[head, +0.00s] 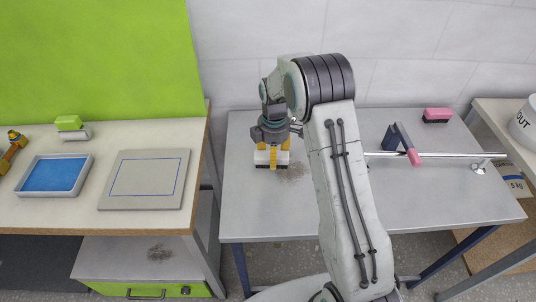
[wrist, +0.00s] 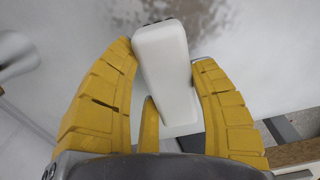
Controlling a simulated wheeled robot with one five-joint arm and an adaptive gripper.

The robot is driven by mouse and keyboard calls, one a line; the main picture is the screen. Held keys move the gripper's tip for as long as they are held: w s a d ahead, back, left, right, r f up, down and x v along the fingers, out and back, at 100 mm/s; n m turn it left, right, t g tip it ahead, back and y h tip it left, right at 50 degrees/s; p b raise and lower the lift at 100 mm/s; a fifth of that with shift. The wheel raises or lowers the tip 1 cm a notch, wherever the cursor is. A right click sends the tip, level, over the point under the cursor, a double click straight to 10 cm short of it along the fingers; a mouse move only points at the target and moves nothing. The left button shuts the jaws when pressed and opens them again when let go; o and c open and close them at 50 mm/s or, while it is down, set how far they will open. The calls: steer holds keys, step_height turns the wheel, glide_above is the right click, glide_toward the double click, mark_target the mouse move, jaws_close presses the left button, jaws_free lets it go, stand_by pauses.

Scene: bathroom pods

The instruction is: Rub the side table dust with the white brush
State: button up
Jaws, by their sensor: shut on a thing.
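My gripper (head: 272,160) is shut on the white brush (head: 262,157), its yellow fingers on both sides of the handle. The brush has a white body and dark bristles at or just above the grey table (head: 240,205); contact is hard to tell. A brown dust patch (head: 293,172) lies on this table just right of the brush. In the wrist view the white brush (wrist: 165,75) sits between the fingers, with dust (wrist: 195,18) beyond it. A second dust patch (head: 158,252) lies on the low grey surface above a green drawer at lower left.
A pink brush (head: 437,115) stands at the back right. A metal rail (head: 440,154) with a pink-ended lever (head: 413,157) crosses the table's right. The left table holds a blue tray (head: 55,175), a grey panel (head: 145,180) and a green brush (head: 68,123). The grey table's front left is clear.

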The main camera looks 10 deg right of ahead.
mark_target(286, 152)
steer(key=shift+s+d+f, duration=0.1)
steer(key=shift+s+d, duration=0.15)
steer(key=shift+d, duration=0.65)
steer(key=shift+s+d+f, duration=0.1)
steer(key=shift+s+d, duration=0.15)
steer(key=shift+d, duration=0.6)
steer(key=shift+s+d+r+b, duration=0.15)
steer(key=shift+s+d+b, duration=0.05)
steer(key=shift+d, duration=1.15)
steer(key=shift+s+d+r+b, duration=0.1)
steer(key=shift+s+d+b, duration=0.1)
steer(key=shift+d, duration=1.15)
steer(key=shift+d, duration=0.15)
steer(key=shift+s+d+f, duration=0.1)
steer(key=shift+s+d, duration=0.1)
steer(key=shift+d, duration=0.55)
steer(key=shift+s+d, duration=0.15)
steer(key=shift+d, duration=0.6)
steer(key=shift+s+a+b, duration=0.2)
steer(key=shift+s+b, duration=0.25)
steer(key=shift+s, duration=0.3)
steer(key=shift+w+a, duration=0.2)
steer(key=shift+a, duration=0.8)
steer(key=shift+w+a, duration=0.2)
steer(key=shift+a, duration=0.8)
steer(key=shift+w+a, duration=0.2)
steer(key=shift+a, duration=0.6)
steer(key=shift+w+a, duration=0.15)
steer(key=shift+a, duration=0.65)
steer(key=shift+a, duration=0.15)
